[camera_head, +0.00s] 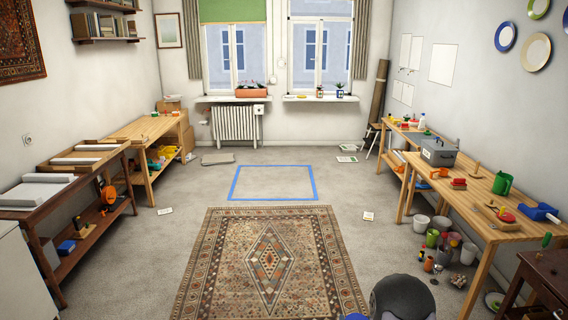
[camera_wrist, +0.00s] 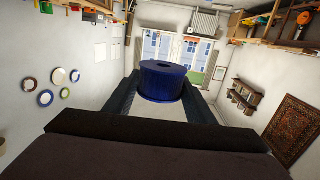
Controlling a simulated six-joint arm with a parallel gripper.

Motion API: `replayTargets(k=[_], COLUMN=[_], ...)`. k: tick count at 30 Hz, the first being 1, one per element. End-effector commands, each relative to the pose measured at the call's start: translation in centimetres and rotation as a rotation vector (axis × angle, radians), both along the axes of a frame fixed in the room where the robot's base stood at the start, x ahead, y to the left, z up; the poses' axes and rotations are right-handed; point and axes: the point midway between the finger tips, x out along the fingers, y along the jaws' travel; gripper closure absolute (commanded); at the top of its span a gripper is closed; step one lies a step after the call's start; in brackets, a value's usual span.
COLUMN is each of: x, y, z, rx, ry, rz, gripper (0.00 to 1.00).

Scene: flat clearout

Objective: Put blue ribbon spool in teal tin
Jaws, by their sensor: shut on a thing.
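A dark blue ribbon spool (camera_wrist: 160,90) sits between the two dark fingers of my gripper (camera_wrist: 158,80) in the wrist view. My gripper is shut on it, and the spool's round flat end with a central hole faces up in that picture. In the head view, the rounded grey part of my arm (camera_head: 402,297) shows at the bottom edge. A small blue edge beside it may be the spool; the fingers are not visible there. I cannot pick out the teal tin with certainty in either view.
A right-hand workbench (camera_head: 480,215) holds a grey toolbox (camera_head: 438,152), a green mug (camera_head: 502,184) and a blue object (camera_head: 538,212). Several pots and buckets stand on the floor beside it. Shelved tables line the left wall. The patterned rug (camera_head: 270,265) and blue floor outline (camera_head: 273,199) are clear.

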Motion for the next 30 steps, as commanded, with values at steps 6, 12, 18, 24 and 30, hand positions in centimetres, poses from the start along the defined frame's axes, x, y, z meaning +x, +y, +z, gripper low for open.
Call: replayTargets(k=[6,12,18,24,30], x=[-1.6,-1.9,-1.7,-0.8,0.3], y=[3.8,4.5,4.0,0.9,-6.0], z=[-1.6,-1.7,-1.4,0.2,3.6], rx=[0.000,0.001,0.000,0.000,-0.001], ry=[0.001,-0.002,-0.003,-0.007,-0.011], rz=[0.080,0.095,0.084,0.015,-0.133], gripper=[0.73,0.73,0.73,0.73,0.73])
